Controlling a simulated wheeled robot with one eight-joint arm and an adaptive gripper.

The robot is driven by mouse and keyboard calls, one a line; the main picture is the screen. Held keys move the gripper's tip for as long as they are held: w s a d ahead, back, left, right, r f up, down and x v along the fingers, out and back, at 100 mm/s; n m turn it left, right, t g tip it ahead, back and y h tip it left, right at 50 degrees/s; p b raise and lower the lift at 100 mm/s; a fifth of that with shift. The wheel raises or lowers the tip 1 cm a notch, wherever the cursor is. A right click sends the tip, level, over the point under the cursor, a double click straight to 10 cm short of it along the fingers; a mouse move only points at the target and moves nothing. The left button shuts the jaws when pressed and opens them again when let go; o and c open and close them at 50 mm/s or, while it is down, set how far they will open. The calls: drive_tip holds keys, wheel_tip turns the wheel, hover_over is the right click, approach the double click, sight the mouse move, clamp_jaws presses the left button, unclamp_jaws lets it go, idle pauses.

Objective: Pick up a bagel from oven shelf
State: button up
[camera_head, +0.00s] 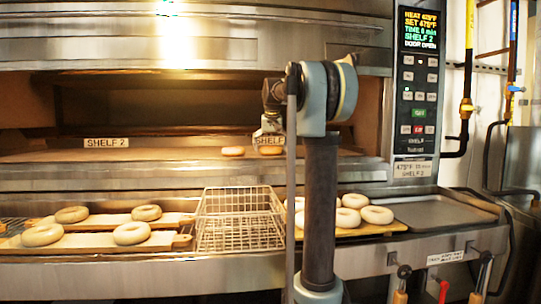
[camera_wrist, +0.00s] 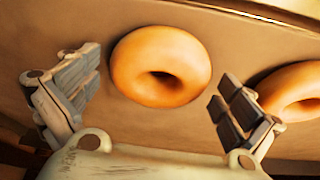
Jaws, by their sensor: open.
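Two golden bagels lie on the oven shelf (camera_head: 190,155). In the wrist view one bagel (camera_wrist: 160,66) sits ahead of my gripper (camera_wrist: 158,95), centred between its two spread fingers. The other bagel (camera_wrist: 290,92) lies to the right, behind and beyond the right finger, cut by the frame edge. In the head view the bagels show as small rounds, one on the left (camera_head: 233,151) and one on the right (camera_head: 270,150). My gripper is open and empty; in the head view it is mostly hidden by my own arm.
Below the oven, bagels lie on wooden boards (camera_head: 95,242) at the left and on a wooden tray (camera_head: 390,228) at the right. A wire basket (camera_head: 240,222) stands between them. An empty metal tray (camera_head: 440,212) is at the far right. The oven panel (camera_head: 418,100) reads "DOOR OPEN".

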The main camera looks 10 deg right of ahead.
drive_tip(key=c, duration=1)
drive_tip(key=shift+o, duration=0.2)
drive_tip(key=shift+r, duration=0.1)
